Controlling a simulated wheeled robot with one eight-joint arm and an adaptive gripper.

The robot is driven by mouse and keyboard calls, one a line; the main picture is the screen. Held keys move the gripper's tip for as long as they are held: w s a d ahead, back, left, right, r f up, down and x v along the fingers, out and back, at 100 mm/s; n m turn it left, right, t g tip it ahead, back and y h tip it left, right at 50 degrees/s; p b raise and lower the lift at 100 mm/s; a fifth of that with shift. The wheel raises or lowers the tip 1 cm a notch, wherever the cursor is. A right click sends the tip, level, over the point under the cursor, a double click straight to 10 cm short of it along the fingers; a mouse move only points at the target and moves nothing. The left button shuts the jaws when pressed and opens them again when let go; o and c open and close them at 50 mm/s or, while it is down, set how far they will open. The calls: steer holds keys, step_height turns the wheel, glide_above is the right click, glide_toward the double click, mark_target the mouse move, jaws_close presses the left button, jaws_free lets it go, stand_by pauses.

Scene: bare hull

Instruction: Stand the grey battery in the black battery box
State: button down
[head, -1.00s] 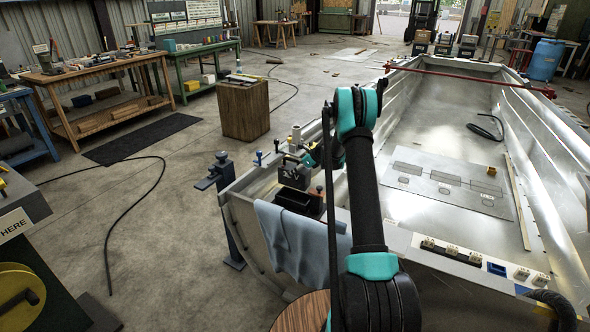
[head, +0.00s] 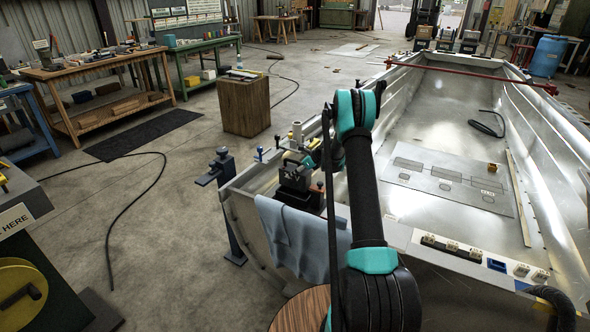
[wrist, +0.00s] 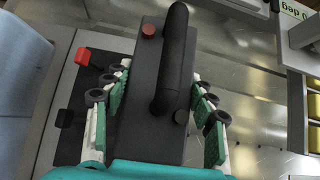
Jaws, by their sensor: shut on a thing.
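The grey battery (wrist: 150,100) has a black carry handle and a red terminal cap, and fills the middle of the wrist view. My gripper (wrist: 163,108) has its fingers on both sides of the battery and is shut on it. In the head view the battery (head: 294,174) looks upright, at or just above the black battery box (head: 305,201) on the hull's near left corner. The battery hides the box's opening, so I cannot tell how far inside it is. In the wrist view a dark surface shows left of the battery, with a red clip (wrist: 97,57) beside it.
A blue-grey cloth (head: 300,240) hangs over the hull edge just in front of the box. A flat panel (head: 450,185) lies on the open hull floor to the right.

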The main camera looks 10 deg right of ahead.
mark_target(295, 184)
steer(key=shift+f, duration=1.2)
steer(key=shift+f, duration=2.85)
stand_by(1.5)
steer(key=shift+r, duration=2.55)
